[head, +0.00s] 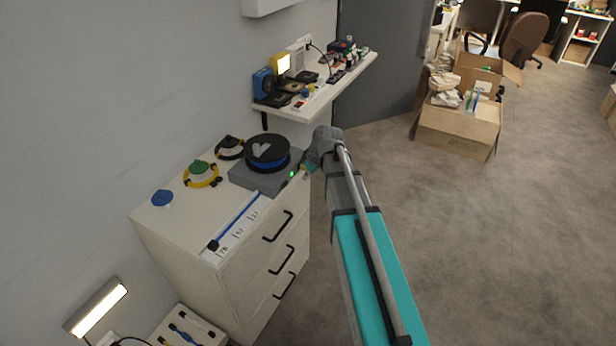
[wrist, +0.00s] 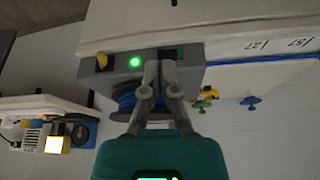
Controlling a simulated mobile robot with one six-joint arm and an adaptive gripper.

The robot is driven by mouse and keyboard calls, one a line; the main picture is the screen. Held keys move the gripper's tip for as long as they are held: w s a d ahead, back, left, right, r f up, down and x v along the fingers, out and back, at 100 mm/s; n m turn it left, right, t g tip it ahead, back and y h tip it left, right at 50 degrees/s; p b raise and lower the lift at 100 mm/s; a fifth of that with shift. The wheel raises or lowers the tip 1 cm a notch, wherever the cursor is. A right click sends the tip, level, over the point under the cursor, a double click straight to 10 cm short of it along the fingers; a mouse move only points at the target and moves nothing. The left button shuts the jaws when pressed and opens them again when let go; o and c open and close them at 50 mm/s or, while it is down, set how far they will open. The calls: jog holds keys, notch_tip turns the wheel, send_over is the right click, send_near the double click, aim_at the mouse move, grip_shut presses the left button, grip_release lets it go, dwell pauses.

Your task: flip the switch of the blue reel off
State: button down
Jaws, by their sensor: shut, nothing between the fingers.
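The blue reel (head: 266,163), with a black top flange, sits on a grey box (head: 246,179) on the white cabinet. A green light glows on the box's front; it also shows in the wrist view (wrist: 135,62), where the scene appears upside down. My gripper (head: 306,170) is at the right part of the box's front. In the wrist view my gripper (wrist: 161,64) is shut and empty, its fingertips over the front face beside the green light. A yellow knob (wrist: 101,61) is at that face's left end. The switch is not clear; the fingers may hide it.
On the cabinet top (head: 157,229) are a green-and-yellow spool (head: 201,172), a black-and-white spool (head: 230,147) and a small blue knob-like item (head: 162,198). A crowded wall shelf (head: 330,92) is behind my gripper. Cartons (head: 457,128) stand on the floor at right.

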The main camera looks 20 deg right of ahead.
aim_at(285, 185)
jog(key=shift+w+a+f+b, duration=0.75)
jog(key=shift+w+f+b, duration=0.2)
jog(key=shift+f+b, duration=0.25)
jog(key=shift+w+a+f+b, duration=0.7)
jog(key=shift+w+f+b, duration=0.2)
jog(key=shift+f+b, duration=0.3)
jog(key=shift+w+a+f+b, duration=0.75)
jog(key=shift+w+f+b, duration=0.25)
jog(key=shift+f, duration=0.3)
jog(key=shift+a, duration=0.1)
